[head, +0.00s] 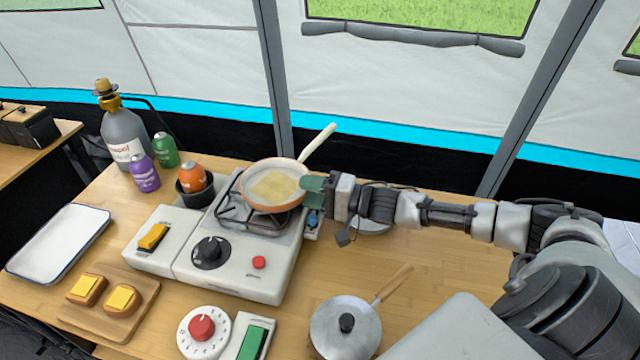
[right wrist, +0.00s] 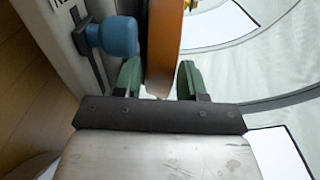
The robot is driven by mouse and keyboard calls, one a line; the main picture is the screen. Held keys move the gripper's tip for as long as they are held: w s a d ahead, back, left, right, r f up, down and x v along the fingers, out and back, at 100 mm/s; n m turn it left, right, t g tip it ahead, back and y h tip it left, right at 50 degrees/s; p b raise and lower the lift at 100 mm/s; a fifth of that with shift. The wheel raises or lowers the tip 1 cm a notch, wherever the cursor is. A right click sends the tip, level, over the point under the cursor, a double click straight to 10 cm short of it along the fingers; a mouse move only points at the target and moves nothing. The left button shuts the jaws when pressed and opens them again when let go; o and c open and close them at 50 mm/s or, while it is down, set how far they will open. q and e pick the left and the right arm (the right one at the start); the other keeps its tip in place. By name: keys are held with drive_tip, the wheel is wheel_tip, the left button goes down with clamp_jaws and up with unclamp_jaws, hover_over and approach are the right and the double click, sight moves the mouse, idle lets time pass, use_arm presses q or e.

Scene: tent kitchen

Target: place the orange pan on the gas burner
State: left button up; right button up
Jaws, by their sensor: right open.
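The orange pan (head: 293,206) with a pale handle is over the gas burner (head: 238,211) on the white stove. It looks nearly level, its handle pointing to the back right. A pale yellowish patch shows inside it. I cannot tell whether its base fully rests on the grate. My right gripper (head: 312,190) is at the pan's right rim. In the right wrist view the orange pan (right wrist: 164,45) edge is between the open green fingers of my right gripper (right wrist: 157,80), with gaps at the sides. My left gripper is not in view.
A lidded pot (head: 345,328) stands at the front right. A gas bottle (head: 125,135) and several small spray cans stand at the back left. A white tray (head: 58,241), a board with toasts (head: 110,300) and a red-knob timer (head: 203,330) are left and front of the stove.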

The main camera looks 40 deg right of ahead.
drive_tip(key=shift+s+d, duration=0.2)
drive_tip(key=shift+s, duration=0.05)
drive_tip(key=v, duration=1.1)
drive_tip(key=shift+s+d+p, duration=0.15)
drive_tip(key=shift+p, duration=0.25)
idle(1.5)
